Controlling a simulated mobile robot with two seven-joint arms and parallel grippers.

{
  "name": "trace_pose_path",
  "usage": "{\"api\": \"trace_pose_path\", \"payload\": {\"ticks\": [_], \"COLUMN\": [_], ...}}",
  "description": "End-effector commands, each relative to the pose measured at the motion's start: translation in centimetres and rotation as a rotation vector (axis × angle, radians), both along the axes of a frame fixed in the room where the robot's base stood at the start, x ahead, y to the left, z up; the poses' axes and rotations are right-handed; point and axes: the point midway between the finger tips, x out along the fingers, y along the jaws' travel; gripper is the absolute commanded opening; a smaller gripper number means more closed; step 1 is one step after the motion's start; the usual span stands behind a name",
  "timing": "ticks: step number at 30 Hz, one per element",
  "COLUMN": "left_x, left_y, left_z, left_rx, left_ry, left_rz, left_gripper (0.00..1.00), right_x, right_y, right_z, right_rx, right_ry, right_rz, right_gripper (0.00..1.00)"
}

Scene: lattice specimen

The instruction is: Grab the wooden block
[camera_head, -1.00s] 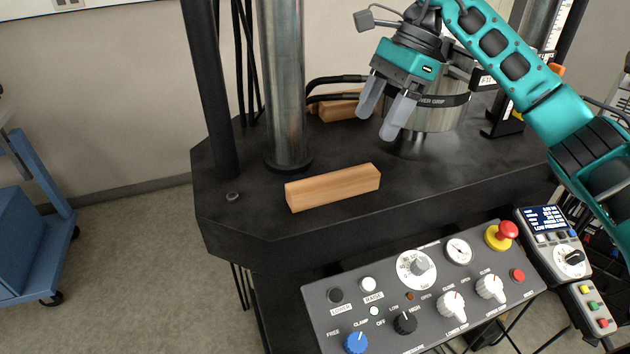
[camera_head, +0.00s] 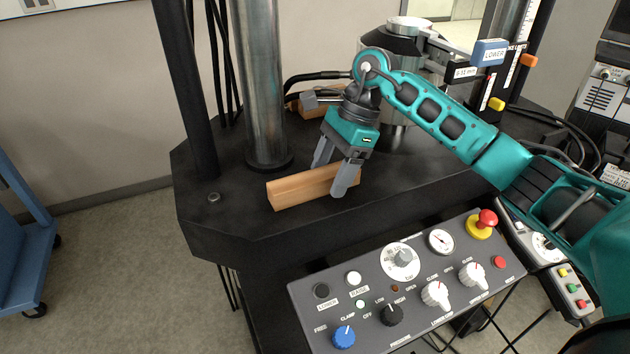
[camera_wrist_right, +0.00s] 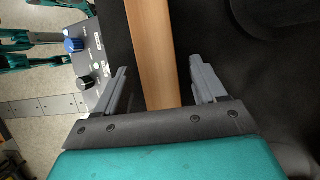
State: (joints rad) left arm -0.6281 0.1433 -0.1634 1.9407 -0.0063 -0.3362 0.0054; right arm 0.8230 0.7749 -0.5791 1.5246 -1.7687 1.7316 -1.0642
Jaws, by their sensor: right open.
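The wooden block (camera_head: 300,188) is a long light-brown bar lying flat on the black machine base, near its front edge. My right gripper (camera_head: 335,180) is open over the block's right part, with one finger on the near side and the other toward the far side. In the right wrist view the block (camera_wrist_right: 152,55) runs between the two open fingers (camera_wrist_right: 160,82), with a gap on each side. The fingers partly hide the block's right end in the head view.
A steel column (camera_head: 262,90) and a black post (camera_head: 186,90) rise behind and left of the block. Another wooden piece (camera_head: 318,106) lies farther back. A control panel (camera_head: 400,285) with knobs stands in front. A round steel grip (camera_head: 400,70) is behind my arm.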

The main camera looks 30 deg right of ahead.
Motion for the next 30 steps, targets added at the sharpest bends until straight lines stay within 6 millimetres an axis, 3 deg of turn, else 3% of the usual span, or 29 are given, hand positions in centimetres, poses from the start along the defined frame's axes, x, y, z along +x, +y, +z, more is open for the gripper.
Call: {"api": "trace_pose_path", "payload": {"ticks": [8, 25, 30], "left_x": [0.04, 0.32, 0.32], "left_y": [-0.02, 0.00, 0.01], "left_z": [0.03, 0.19, 0.19], "left_rx": [-0.001, -0.001, 0.000], "left_ry": [-0.001, -0.007, -0.007], "left_rz": [0.001, 0.001, 0.002], "left_gripper": [0.43, 0.43, 0.43], "right_x": [0.02, 0.01, 0.02], "right_y": [0.11, 0.08, 0.07], "right_z": [-0.21, -0.19, -0.15], "right_rx": [0.001, 0.000, 0.000], "right_ry": [-0.001, -0.001, -0.002], "right_rz": [0.001, 0.000, -0.001], "right_gripper": [0.68, 0.14, 0.11]}}
